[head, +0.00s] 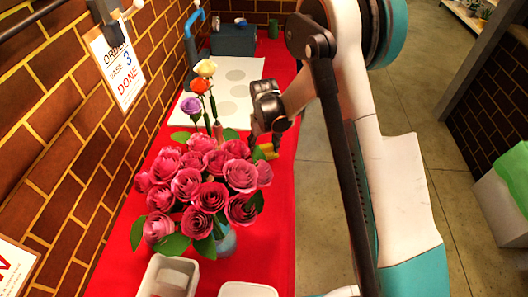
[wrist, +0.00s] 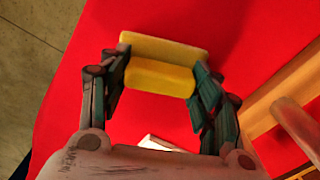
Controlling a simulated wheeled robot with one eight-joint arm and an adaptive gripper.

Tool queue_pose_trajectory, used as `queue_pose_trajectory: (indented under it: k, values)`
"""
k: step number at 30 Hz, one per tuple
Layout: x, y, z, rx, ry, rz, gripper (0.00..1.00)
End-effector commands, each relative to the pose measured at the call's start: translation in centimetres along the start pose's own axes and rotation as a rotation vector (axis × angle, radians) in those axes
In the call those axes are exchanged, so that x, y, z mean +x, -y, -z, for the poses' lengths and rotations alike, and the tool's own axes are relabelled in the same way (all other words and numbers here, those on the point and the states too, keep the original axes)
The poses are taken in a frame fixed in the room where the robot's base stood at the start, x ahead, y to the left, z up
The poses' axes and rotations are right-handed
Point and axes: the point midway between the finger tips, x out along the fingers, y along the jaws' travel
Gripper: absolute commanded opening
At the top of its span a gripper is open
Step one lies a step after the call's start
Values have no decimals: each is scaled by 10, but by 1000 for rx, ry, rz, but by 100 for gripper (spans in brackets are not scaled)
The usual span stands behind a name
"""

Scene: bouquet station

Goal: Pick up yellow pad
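The yellow pad (wrist: 160,78) is a block with a lighter back part and a deeper yellow front part, seen in the wrist view over red cloth. My gripper (wrist: 161,72) has one finger at each end of it, with no clear gap on either side. The finger tips cover parts of its ends, so I cannot tell whether they press on it. In the head view my gripper (head: 264,143) is low over the red table behind the roses, with a bit of yellow beside it, partly hidden by flowers and fingers.
A large bunch of pink roses (head: 205,190) in a vase stands close to my gripper. A white board with grey circles (head: 235,92) lies farther back. An empty pale container (head: 168,275) is at the near edge. A wooden frame (wrist: 280,105) is at right in the wrist view.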

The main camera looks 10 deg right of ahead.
Motion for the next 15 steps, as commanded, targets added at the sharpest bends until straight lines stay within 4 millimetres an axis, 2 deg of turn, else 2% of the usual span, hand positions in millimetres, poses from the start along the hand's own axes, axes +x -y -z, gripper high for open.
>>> queue_pose_trajectory:
  k: [2,10,15]
  values:
    - [0,0,0,0,0,0,30]
    - [-2,0,0,0,0,0,30]
    - [-14,0,0,0,0,0,30]
